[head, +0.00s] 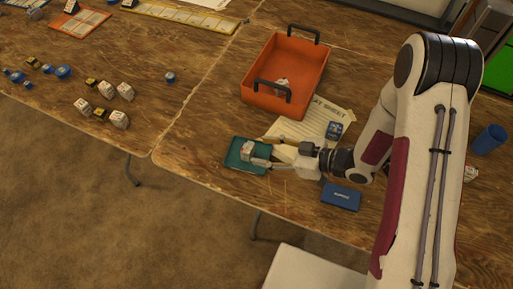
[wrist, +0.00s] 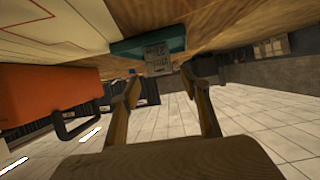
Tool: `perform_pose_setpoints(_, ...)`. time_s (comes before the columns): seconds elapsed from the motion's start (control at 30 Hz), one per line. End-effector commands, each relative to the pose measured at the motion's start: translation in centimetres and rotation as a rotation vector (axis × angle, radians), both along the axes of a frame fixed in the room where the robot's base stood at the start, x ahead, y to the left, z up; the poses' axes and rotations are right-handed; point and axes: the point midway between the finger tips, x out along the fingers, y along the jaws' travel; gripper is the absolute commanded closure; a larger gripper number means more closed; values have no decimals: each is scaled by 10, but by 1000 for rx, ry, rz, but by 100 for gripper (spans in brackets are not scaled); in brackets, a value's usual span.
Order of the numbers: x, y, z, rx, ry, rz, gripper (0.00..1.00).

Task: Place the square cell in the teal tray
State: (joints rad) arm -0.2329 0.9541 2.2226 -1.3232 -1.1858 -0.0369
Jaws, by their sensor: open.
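A small pale square cell (head: 248,149) with printed sides stands in the teal tray (head: 238,163). In the wrist view the cell (wrist: 157,57) shows against the teal tray (wrist: 128,48), just beyond the fingertips. My gripper (head: 261,152) is at the tray's right side with its fingers apart. In the wrist view the gripper (wrist: 161,82) is open, with the cell between and slightly beyond its tips. I cannot tell whether a finger touches the cell. The cell's underside is hidden.
An orange bin (head: 262,99) with black handles stands behind the tray, a pale item inside. A printed sheet (head: 322,113) lies under my gripper, a blue-and-white block (head: 334,130) on it. A blue box (head: 341,196) lies in front. Several small cells are on the left table.

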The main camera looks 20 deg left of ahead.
Motion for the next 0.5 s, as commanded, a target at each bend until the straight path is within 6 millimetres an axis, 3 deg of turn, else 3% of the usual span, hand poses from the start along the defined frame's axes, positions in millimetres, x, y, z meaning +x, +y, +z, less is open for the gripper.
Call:
perform_pose_setpoints(0.3,1,-33,13,0,0,-3,54)
perform_pose_setpoints(0.5,0,-43,18,0,1,-1,54)
